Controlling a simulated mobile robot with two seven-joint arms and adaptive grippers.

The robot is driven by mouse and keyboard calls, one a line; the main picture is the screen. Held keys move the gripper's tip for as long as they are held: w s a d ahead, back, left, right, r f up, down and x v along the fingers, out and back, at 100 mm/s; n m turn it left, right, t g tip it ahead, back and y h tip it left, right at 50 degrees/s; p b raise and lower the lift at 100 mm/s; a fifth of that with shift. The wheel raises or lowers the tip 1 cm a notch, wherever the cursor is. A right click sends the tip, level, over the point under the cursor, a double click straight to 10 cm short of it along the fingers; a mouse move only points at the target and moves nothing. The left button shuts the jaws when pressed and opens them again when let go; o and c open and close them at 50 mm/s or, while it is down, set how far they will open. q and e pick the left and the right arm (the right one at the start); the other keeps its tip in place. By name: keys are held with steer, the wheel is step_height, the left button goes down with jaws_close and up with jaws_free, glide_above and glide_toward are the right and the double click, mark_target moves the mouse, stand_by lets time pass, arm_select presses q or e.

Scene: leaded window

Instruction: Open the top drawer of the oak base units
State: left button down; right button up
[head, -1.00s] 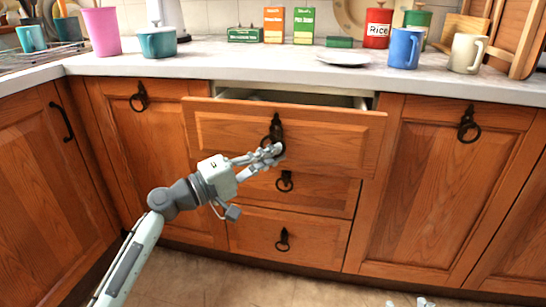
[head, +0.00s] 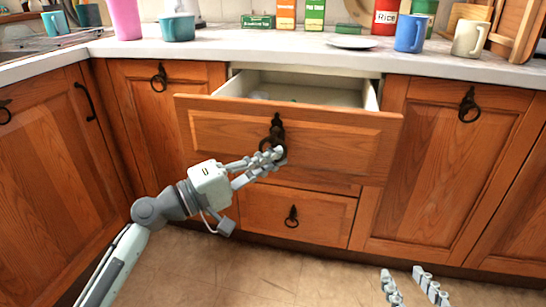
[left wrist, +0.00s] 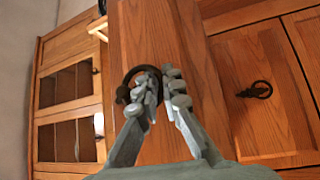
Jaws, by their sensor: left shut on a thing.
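The top drawer (head: 340,138) of the oak base units stands pulled well out, and its pale inside shows below the worktop. A few indistinct pale items lie in it. Its dark ring handle (head: 277,130) hangs at the middle of the front. My left gripper (head: 273,158) is shut on this ring; in the left wrist view the fingers (left wrist: 161,82) close around part of the ring (left wrist: 123,94). My right gripper (head: 402,272) is low at the bottom right, its two fingers apart with nothing between them, away from the units.
The bottom drawer (head: 325,215) is closed; the middle drawer is mostly hidden behind the top drawer and my arm. A cupboard door (head: 445,160) to the right is closed. The worktop (head: 215,48) holds a plate (head: 350,43), mugs and boxes. The tiled floor (head: 255,270) in front is clear.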

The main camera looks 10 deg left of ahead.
arm_select(q)
steer(key=c, duration=1.7)
jaws_free()
steer(key=v, duration=1.2)
